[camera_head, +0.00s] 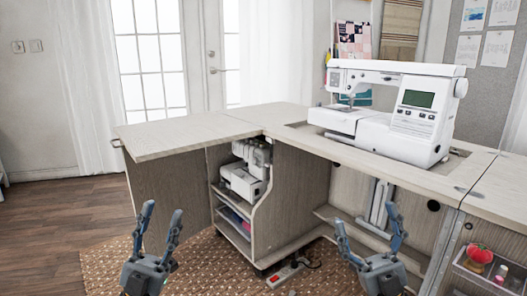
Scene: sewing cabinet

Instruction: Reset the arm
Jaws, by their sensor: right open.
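My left gripper (162,212) is at the lower left of the head view, with its two grey fingers pointing up and spread apart. It is empty, in front of the cabinet's left part and above the rug. My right gripper (368,218) is at the lower middle right, its fingers also spread wide and holding nothing. It is in front of the open space under the sewing table. Both grippers appear clear of the furniture. Most of both arms is below the picture's edge.
The wooden sewing cabinet (185,140) spans the middle and right. A white sewing machine (395,110) sits on it. A smaller machine (245,178) stands on a shelf. A tray (485,279) with a red pincushion (479,255) is at lower right. Open floor (60,225) lies left.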

